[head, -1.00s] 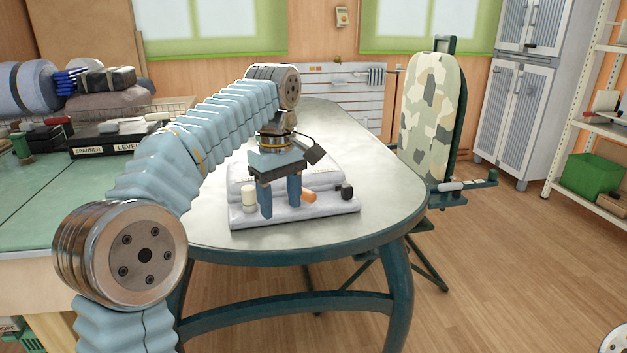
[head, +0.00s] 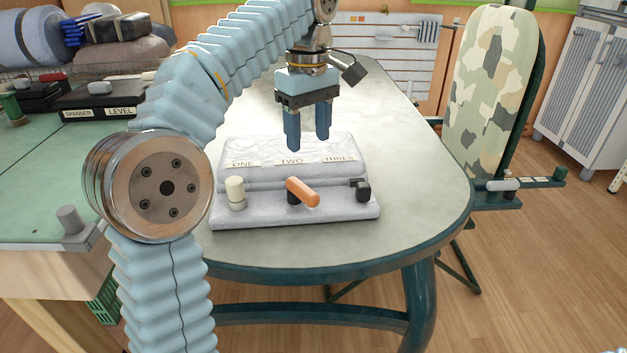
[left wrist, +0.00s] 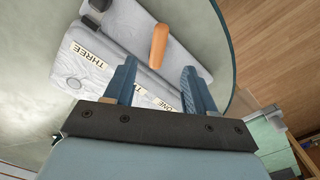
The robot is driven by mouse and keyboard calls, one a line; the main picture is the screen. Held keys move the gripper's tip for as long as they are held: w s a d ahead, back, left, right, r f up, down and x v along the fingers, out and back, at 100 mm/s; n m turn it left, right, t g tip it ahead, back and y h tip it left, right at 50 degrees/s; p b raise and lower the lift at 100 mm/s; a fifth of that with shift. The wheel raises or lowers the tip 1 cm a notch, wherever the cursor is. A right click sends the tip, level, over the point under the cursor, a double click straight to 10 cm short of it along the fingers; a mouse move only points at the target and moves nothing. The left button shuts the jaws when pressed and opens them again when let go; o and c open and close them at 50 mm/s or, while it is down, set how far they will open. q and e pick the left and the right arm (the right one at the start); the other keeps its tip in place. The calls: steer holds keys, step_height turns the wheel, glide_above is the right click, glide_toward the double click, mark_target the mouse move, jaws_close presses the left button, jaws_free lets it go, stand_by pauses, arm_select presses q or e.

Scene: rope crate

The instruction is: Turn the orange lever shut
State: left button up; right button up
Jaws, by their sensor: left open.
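The orange lever (head: 302,191) sits in the middle of a grey block (head: 345,210), below the label TWO. It points toward the front right in the head view. In the left wrist view the orange lever (left wrist: 159,46) lies ahead of the fingers, between their lines. A cream lever (head: 235,190) stands at the block's left under ONE, and a black lever (head: 361,189) is at its right under THREE. My left gripper (head: 308,145) is open and empty, above and behind the orange lever, apart from it.
The block rests on a grey rounded table (head: 420,190) with free surface around it. A green workbench (head: 40,190) with tools stands at left. A camouflage ironing board (head: 490,90) stands at right.

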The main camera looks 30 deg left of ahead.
mark_target(309, 191)
arm_select(q)
step_height(309, 191, down, 12)
steer(key=shift+b, duration=0.9)
jaws_close()
